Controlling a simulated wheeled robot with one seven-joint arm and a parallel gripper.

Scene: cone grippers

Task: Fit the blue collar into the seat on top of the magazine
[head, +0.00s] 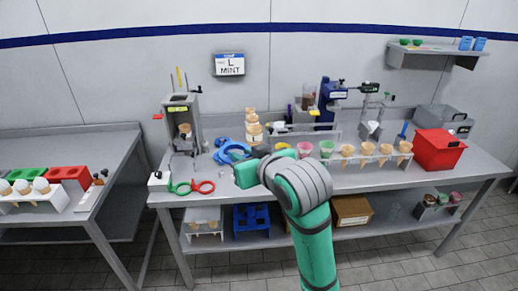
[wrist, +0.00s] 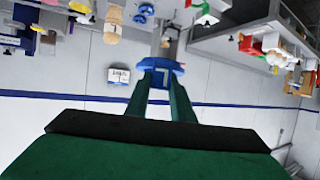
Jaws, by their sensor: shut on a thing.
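My gripper (wrist: 161,80) is shut on the blue collar (wrist: 160,65) in the wrist view, which shows the room upside down. The collar spans the two green fingertips, held clear of the bench. In the head view my gripper (head: 240,165) is over the bench's left half, and blue rings (head: 236,153) show just beyond it; which of them is the held collar is hard to tell. The grey magazine (head: 194,127) stands at the back left of the bench, left of and beyond my gripper, apart from the collar. The seat on its top (head: 180,98) is small and unclear.
Stacked cones (head: 252,125) stand right of the magazine. Green and red ring-handled tools (head: 202,187) and a small white box (head: 158,181) lie at the bench's front left. A cone rack (head: 366,158) and red bin (head: 438,150) fill the right.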

